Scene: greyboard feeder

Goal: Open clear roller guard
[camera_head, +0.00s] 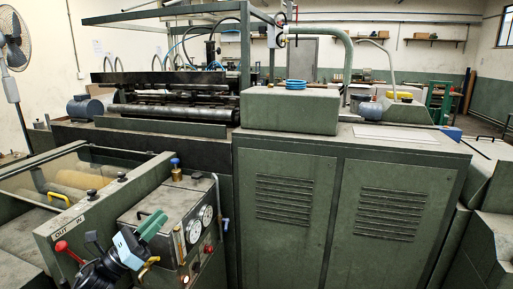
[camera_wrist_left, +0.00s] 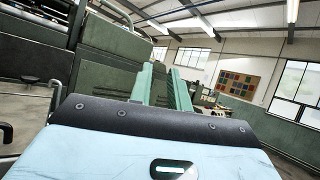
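The clear roller guard (camera_head: 40,165) is a see-through panel in a green frame at the left in the head view. It lies low over tan rollers (camera_head: 78,180) and looks shut. A yellow handle (camera_head: 58,198) is near its front edge. My left gripper (camera_head: 152,224), with green fingers, is right of the handle, in front of the gauge box and apart from the guard. In the left wrist view the two fingers (camera_wrist_left: 163,88) stand apart with nothing between them. The guard cannot be made out there. My right gripper is not in view.
A gauge box (camera_head: 175,215) with two dials, knobs and a bent metal bar stands right behind my left gripper. A red-knobbed lever (camera_head: 62,246) is on the front panel beside my left arm. Large green cabinets (camera_head: 340,205) fill the middle and right.

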